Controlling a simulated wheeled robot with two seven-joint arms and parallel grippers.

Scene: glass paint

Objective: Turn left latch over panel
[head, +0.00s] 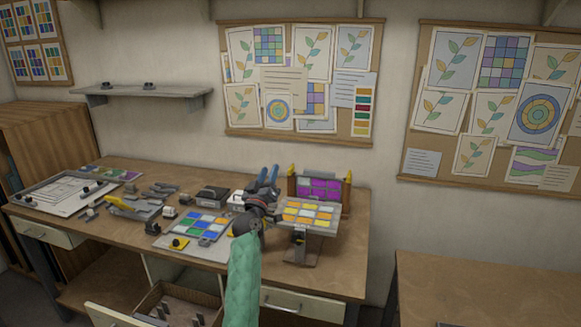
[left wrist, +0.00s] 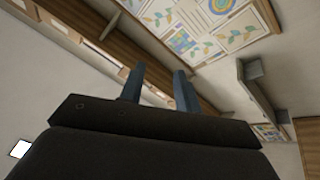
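A purple panel (head: 318,188) stands in a brown upright frame (head: 344,205) at the back right of the workbench. A small yellow latch (head: 292,170) sits at the frame's upper left corner, and another yellow latch (head: 349,177) at its upper right. I cannot tell which way either is turned. My left gripper (head: 268,174) is just left of the frame, its blue fingers pointing up. The fingers are apart and empty; the left wrist view shows the gap between them (left wrist: 158,86). No contact with the left latch is clear. My right gripper is out of view.
A panel with yellow and orange tiles (head: 308,213) stands on a support before the frame. A blue and green tile panel (head: 203,227), grey blocks and a white tray (head: 60,194) lie to the left. An open drawer (head: 185,303) is below. A pinboard (head: 300,80) hangs behind.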

